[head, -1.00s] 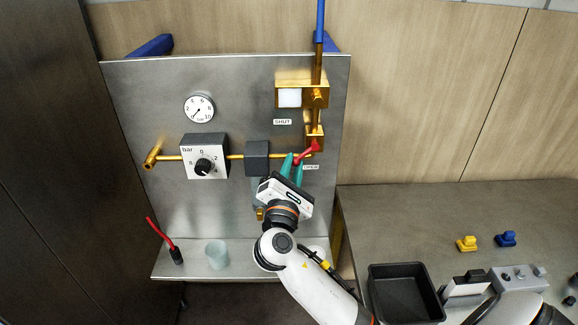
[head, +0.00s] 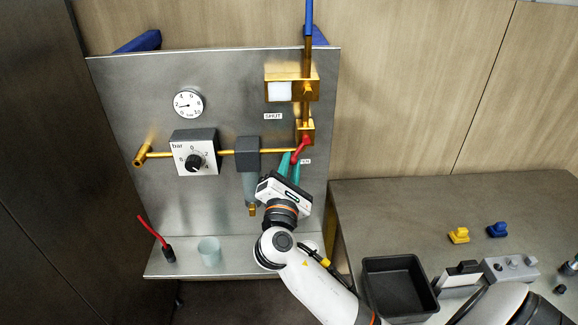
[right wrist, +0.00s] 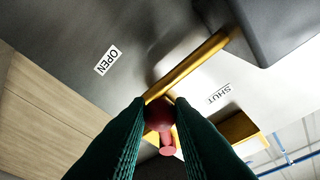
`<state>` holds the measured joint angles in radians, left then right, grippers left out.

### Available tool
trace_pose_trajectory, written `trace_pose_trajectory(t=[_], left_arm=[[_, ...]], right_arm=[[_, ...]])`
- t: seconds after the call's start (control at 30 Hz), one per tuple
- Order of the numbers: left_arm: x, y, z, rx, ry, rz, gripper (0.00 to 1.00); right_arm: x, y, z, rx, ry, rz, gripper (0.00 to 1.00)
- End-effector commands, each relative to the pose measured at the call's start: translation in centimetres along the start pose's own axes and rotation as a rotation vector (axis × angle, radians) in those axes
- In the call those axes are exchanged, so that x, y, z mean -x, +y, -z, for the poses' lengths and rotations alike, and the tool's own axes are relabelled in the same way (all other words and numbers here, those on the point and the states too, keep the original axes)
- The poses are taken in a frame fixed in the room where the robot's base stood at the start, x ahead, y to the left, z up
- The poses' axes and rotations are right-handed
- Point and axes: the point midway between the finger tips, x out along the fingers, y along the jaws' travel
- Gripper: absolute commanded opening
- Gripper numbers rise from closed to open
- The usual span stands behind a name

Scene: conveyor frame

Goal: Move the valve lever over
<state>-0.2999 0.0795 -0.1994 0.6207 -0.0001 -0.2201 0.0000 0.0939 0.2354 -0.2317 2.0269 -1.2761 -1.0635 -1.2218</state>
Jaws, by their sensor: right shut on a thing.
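The red valve lever (head: 303,146) is at the right end of the brass pipe on the steel panel. It slants down and slightly left from its valve body (head: 304,126). My right gripper (head: 291,158) is shut on its knob, coming from below. In the right wrist view the teal fingers lie on both sides of the round dark red knob (right wrist: 159,116). The SHUT label (head: 273,116) is above left of the lever. The OPEN label (head: 305,161) is just below right of it, partly hidden by the gripper. My left gripper is out of view.
A dial gauge (head: 188,103), a regulator box with a black knob (head: 194,162) and a grey filter unit (head: 248,153) are on the panel left of the gripper. A cup (head: 209,251) stands on the ledge. A black tray (head: 398,287) lies on the right bench.

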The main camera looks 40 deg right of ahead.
Motion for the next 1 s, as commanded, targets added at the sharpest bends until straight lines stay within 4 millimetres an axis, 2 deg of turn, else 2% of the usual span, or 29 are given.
trace_pose_trajectory(t=[0.33, 0.67, 1.0], left_arm=[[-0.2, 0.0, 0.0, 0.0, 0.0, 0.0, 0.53], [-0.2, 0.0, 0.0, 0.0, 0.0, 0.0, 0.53], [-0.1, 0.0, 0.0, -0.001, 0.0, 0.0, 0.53]], right_arm=[[-0.1, 1.6, 0.5, 0.003, 0.002, -0.002, 0.08], [-0.2, 1.6, 0.5, 0.001, 0.002, -0.001, 0.08], [-0.4, 2.9, 1.4, 0.001, 0.003, -0.002, 0.1]])
